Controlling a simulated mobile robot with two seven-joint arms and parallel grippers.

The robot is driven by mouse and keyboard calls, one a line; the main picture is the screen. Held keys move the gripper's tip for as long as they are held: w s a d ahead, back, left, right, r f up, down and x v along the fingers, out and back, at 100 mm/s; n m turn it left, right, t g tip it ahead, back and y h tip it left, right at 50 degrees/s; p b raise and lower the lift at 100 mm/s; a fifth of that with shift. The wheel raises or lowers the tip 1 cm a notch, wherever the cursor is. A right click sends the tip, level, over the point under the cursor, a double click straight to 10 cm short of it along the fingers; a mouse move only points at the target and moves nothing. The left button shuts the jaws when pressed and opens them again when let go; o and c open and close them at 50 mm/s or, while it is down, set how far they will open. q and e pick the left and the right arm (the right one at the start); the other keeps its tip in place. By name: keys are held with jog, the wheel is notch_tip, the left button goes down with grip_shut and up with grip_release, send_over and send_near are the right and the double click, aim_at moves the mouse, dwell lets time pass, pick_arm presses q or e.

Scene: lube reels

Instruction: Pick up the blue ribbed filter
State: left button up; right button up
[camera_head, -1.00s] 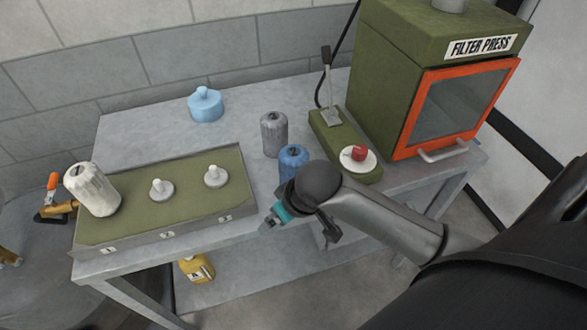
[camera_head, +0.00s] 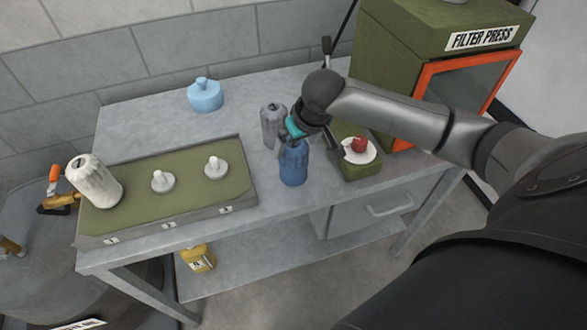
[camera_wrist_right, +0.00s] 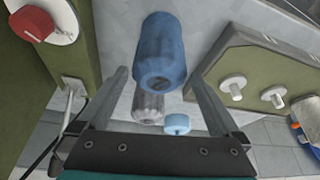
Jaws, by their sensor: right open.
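The blue ribbed filter (camera_head: 293,166) stands upright on the grey bench near its front edge, right of the numbered green block. My right gripper (camera_head: 306,136) is at its upper end in the head view and hides part of its top. In the right wrist view the open jaws (camera_wrist_right: 160,78) have the blue filter (camera_wrist_right: 161,45) between and just beyond the fingertips, with a finger to each side. I see a gap on both sides and no grip. My left gripper is not in view.
A grey filter (camera_head: 272,122) stands close behind the blue one. A light-blue container (camera_head: 206,95) is at the back. The green block (camera_head: 165,195) holds a white filter (camera_head: 93,182) and two bare posts. The red-button base (camera_head: 360,172) and filter press (camera_head: 410,75) are right.

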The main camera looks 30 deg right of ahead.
jog(key=shift+b+x, duration=0.55)
jog(key=shift+x, duration=3.3)
jog(key=shift+w, duration=0.1)
jog(key=shift+c, duration=0.2)
jog(key=shift+d, duration=0.1)
jog(key=c, duration=1.2)
